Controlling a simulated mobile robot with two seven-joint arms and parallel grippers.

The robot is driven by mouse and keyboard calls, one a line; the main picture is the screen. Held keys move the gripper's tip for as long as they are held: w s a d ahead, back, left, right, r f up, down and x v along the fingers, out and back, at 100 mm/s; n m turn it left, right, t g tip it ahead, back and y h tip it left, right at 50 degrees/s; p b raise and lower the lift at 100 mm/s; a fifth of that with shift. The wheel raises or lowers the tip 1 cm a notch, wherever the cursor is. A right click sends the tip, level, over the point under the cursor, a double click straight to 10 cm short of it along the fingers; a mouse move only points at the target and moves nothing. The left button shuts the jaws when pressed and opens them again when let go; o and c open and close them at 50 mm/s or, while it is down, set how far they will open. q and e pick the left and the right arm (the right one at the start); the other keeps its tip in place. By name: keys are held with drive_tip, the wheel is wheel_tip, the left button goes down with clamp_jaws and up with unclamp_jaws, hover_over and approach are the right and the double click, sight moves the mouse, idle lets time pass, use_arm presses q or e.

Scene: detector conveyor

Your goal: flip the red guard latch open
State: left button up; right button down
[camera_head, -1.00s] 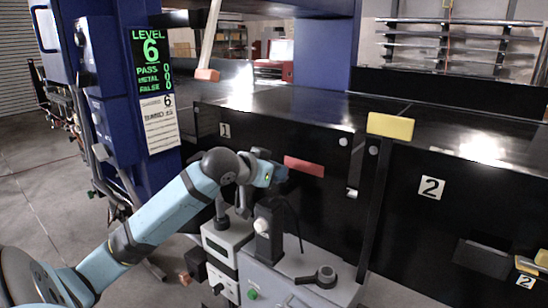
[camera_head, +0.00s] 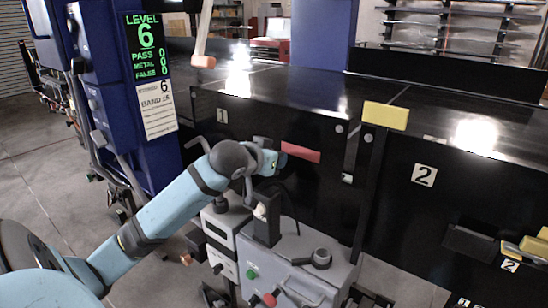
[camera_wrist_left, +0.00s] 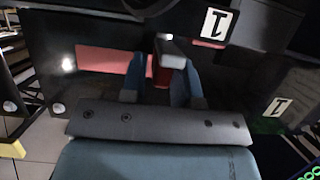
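The red guard latch (camera_head: 300,152) is a flat red bar on the black front panel, right of the "1" label. It also shows in the left wrist view as a wide red strip (camera_wrist_left: 108,61) behind the fingers. My left gripper (camera_head: 280,158) is at the left end of the red bar in the head view. My right gripper is in neither view.
A grey control box (camera_head: 290,262) with a dark knob, green and red buttons stands below the arm. A yellow flap (camera_head: 385,115) sits right of the latch on the panel's top edge. The blue post with the LEVEL 6 screen (camera_head: 146,46) stands at left.

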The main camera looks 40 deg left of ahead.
use_arm(q)
drive_tip(key=shift+s+r, duration=0.1)
drive_tip(key=shift+s, duration=0.1)
drive_tip(key=p+v, duration=1.2)
drive_tip(key=v, duration=0.1)
idle(0.3)
drive_tip(key=shift+s+d, duration=0.1)
drive_tip(key=shift+s, duration=0.05)
idle(0.5)
